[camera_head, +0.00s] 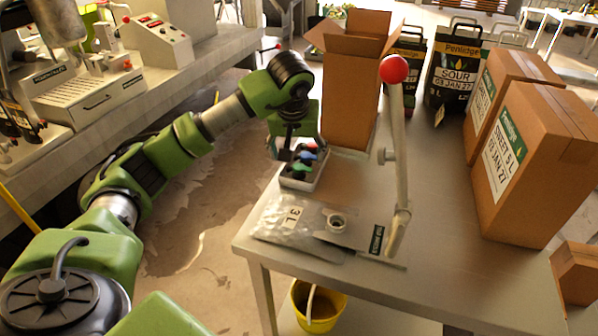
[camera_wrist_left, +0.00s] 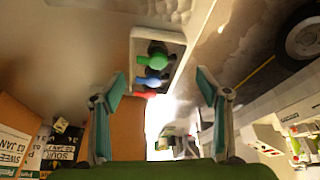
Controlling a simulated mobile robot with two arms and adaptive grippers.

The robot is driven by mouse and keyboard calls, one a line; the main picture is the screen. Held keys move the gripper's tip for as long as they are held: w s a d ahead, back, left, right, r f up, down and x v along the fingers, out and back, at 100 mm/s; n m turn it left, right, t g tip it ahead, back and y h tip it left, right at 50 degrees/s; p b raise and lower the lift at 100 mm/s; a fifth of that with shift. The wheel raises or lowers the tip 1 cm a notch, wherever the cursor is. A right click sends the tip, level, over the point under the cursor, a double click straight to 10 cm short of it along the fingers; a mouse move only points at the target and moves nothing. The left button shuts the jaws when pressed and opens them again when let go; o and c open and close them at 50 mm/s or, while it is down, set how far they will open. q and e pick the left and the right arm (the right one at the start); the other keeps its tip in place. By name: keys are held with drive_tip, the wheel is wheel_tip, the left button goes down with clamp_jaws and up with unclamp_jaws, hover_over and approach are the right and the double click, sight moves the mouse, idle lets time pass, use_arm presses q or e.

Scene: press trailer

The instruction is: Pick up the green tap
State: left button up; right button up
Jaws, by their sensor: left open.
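The green tap (camera_head: 301,168) lies at the near end of a small grey tray (camera_head: 297,184) on the left edge of the table. In the left wrist view the green tap (camera_wrist_left: 157,60) shows in the tray (camera_wrist_left: 139,44), beyond the fingertips and roughly between their lines. A blue tap (camera_wrist_left: 153,80) and a red tap (camera_wrist_left: 145,93) lie beside it. My left gripper (camera_head: 284,150) is at the tray's far left side, partly hidden by its own wrist. In the wrist view its two fingers (camera_wrist_left: 161,74) are spread wide with nothing between them. My right gripper is not in view.
A tall open carton (camera_head: 350,105) stands close behind the tray. A lever with a red knob (camera_head: 394,70) rises to the right. A clear bag (camera_head: 290,222) lies in front. Large boxes (camera_head: 537,160) fill the right side. The table's middle is clear.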

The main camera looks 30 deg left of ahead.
sight(299, 167)
use_arm(q)
drive_tip(key=shift+w+f+p, duration=0.2)
drive_tip(key=shift+f+p, duration=0.15)
drive_tip(key=shift+f, duration=0.35)
drive_tip(key=x, duration=0.3)
drive_tip(key=shift+w+f+p, duration=0.1)
drive_tip(key=shift+f+p, duration=0.15)
drive_tip(key=shift+p, duration=0.15)
drive_tip(key=shift+w+f, duration=0.1)
drive_tip(key=shift+f, duration=0.1)
drive_tip(key=c, duration=0.9)
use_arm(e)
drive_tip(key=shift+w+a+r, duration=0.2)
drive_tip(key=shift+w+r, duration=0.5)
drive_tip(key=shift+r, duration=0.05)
